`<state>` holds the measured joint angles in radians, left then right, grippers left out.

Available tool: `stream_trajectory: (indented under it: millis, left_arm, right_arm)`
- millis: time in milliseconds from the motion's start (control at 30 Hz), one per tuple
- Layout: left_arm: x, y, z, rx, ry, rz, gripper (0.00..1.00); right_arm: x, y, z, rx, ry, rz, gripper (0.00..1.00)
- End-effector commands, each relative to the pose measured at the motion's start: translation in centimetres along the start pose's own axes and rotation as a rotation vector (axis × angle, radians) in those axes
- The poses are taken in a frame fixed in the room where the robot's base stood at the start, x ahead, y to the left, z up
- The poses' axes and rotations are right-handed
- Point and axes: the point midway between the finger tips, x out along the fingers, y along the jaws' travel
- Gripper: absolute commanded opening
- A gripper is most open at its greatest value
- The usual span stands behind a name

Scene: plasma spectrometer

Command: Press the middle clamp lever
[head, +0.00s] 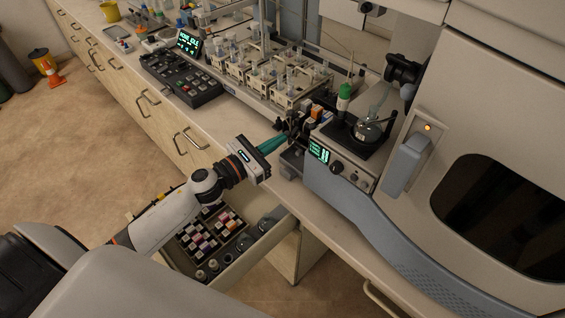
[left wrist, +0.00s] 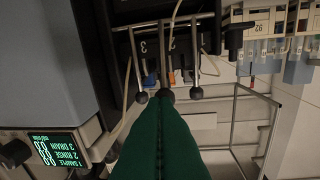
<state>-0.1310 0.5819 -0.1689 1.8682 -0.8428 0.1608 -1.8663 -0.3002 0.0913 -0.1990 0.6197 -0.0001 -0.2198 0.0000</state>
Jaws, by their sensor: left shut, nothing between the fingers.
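In the head view the levers are too small and dark to separate beside the fingers.
The pump unit (head: 341,170) with a green display and knobs stands right of the gripper. Racks of bottles (head: 275,80) and a black control panel (head: 180,78) stand on the bench behind. An open drawer (head: 262,243) with vials lies below my left arm.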

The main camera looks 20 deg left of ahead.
Motion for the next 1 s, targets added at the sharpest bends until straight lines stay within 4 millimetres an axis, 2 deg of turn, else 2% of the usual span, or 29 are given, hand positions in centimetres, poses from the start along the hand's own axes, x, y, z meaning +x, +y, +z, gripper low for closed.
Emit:
stream_trajectory:
  millis: [167,433,633,1000]
  left_arm:
    - [1.3,-0.8,-1.6,0.003,0.003,0.001,0.00]
    - [3.6,-1.2,-2.9,0.002,0.002,0.000,0.00]
    - [4.9,-1.4,-3.4,0.002,0.002,-0.001,0.00]
    - [5.4,-1.4,-3.4,0.001,0.000,0.000,0.00]
  right_arm:
    - [-0.5,-0.5,0.0,-0.001,0.000,-0.006,0.50]
    - [-1.1,1.6,0.5,0.007,-0.005,0.020,0.50]
    - [-1.4,1.6,0.5,0.005,-0.005,0.019,0.50]
    - [-1.4,0.8,0.4,0.002,-0.003,0.010,0.50]
